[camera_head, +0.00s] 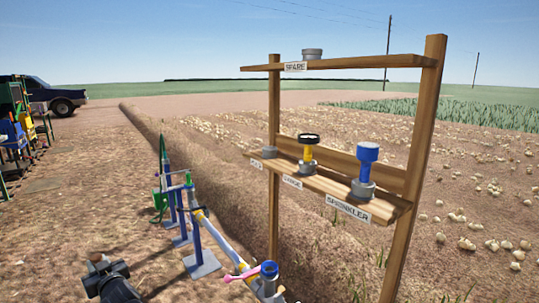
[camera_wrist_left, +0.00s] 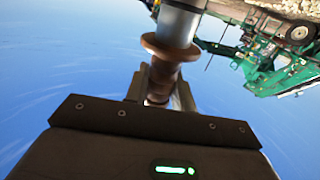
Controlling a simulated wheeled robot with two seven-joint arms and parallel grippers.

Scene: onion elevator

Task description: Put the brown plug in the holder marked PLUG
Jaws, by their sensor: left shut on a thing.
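My left gripper (camera_head: 97,262) is low at the left in the head view, well apart from the rack. In the left wrist view my left gripper (camera_wrist_left: 160,88) is shut on the brown plug (camera_wrist_left: 163,55), around its narrow part. The plug has a wide brown flange, with a grey cylinder beyond it; I cannot tell whether that is part of the plug. In the head view the plug is not clear. A grey holder (camera_head: 272,145) stands at the left end of the lower shelf, partly behind a post. The label (camera_head: 256,164) below it is mostly hidden. My right gripper is out of view.
The wooden rack's (camera_head: 406,170) lower shelf holds a yellow gauge (camera_head: 308,152) and a blue sprinkler (camera_head: 368,158). An empty-looking holder (camera_head: 312,53) stands on the SPARE shelf. A pipe (camera_head: 225,240) on blue stands, with a pink lever (camera_head: 240,275), lies between my gripper and the rack.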

